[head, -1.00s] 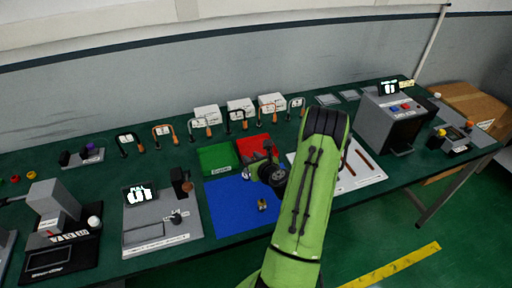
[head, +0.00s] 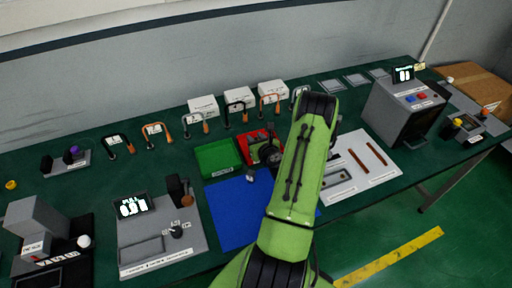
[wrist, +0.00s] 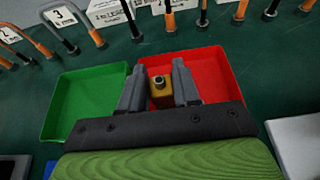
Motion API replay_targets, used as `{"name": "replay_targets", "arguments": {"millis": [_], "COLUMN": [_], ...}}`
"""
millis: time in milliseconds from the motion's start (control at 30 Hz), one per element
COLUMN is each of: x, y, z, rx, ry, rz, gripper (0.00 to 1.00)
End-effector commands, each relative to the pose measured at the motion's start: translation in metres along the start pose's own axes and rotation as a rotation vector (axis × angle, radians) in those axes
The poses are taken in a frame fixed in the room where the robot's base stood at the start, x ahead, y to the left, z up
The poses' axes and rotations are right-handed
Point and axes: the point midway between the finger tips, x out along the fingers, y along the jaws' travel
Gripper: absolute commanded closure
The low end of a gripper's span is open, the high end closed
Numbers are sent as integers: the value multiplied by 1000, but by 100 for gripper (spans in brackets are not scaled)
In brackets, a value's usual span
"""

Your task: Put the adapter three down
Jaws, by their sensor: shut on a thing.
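My gripper (wrist: 158,90) is shut on a small brass-yellow adapter (wrist: 161,98) with a round dark-holed top, seen between its two grey fingers in the wrist view. In that view the adapter shows against the left part of the red tray (wrist: 215,75), close to the green tray (wrist: 85,100). In the head view my gripper (head: 250,175) is by the front edges of the green tray (head: 217,158) and the red tray (head: 243,148), over the back of the blue mat (head: 232,212). The adapter's underside is hidden, and I cannot tell its height.
Several hooked, numbered cables (head: 155,133) and white boxes (head: 238,97) stand behind the trays. A grey station with a display (head: 133,206) is left of the mat. A white board (head: 375,158) and a grey machine (head: 400,110) are to the right.

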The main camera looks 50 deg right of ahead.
Motion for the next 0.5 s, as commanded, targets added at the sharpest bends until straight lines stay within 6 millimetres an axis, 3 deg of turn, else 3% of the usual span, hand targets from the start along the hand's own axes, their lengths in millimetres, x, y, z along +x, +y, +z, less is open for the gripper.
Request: {"name": "replay_targets", "arguments": {"millis": [33,167,500], "x": [5,13,15], "y": [0,0,0], "z": [-13,-32,-36], "rx": [3,2,1], "ry": [3,1,0], "rz": [1,1,0], "gripper": [100,100,100]}}
